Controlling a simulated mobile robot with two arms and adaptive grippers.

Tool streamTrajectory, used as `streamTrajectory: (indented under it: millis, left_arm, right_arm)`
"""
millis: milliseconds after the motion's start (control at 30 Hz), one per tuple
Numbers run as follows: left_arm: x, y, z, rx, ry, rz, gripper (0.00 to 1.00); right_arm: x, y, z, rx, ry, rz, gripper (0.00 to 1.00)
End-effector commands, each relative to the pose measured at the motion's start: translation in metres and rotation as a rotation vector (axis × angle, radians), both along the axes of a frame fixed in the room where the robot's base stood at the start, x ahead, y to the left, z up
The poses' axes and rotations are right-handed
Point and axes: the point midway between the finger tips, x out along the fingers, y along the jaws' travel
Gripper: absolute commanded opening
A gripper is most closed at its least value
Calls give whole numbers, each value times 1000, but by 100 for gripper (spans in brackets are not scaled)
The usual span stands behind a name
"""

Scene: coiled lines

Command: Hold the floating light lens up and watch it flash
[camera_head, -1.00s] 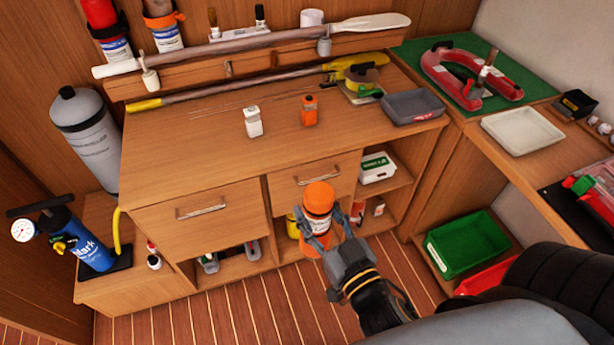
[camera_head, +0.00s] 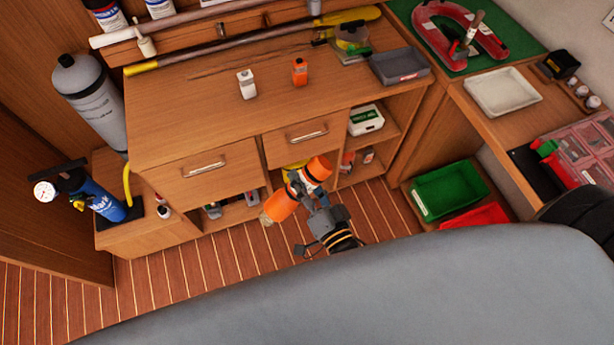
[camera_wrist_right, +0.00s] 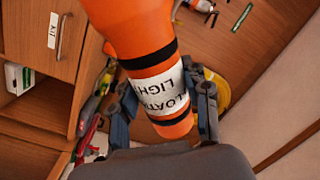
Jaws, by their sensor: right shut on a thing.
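The floating light (camera_head: 281,205) is an orange cylinder with a white label band. My right gripper (camera_head: 306,186) is shut around its labelled section and holds it in the air in front of the cabinet. The light is tilted, with its narrower orange end to the upper right and its wider end with a pale, clear-looking lens to the lower left. In the right wrist view the light (camera_wrist_right: 134,28) fills the middle, its label upside down between the fingers. The lens is outside that view. I cannot see a flash. My left gripper is not in view.
The wooden cabinet (camera_head: 207,130) with drawers and open shelves stands behind the light. A green crate (camera_head: 450,190) is at the right, a blue pump (camera_head: 97,193) at the left. Plank floor is clear.

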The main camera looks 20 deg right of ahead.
Motion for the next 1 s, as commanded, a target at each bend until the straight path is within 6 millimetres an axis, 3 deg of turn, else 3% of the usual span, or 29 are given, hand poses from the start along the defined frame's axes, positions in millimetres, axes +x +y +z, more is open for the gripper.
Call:
streamTrajectory:
  millis: [33, 700, 800, 1000]
  left_arm:
    - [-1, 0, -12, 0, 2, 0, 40]
    - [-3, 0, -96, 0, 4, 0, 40]
    - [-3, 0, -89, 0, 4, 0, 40]
    - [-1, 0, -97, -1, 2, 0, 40]
  right_arm:
    - [0, 0, -7, 80, 5, 2, 0]
    - [0, -1, -46, 1263, 177, 3, 0]
    - [0, -1, -44, 1415, 204, 5, 0]
    - [1, 0, -57, 1736, 250, 6, 0]
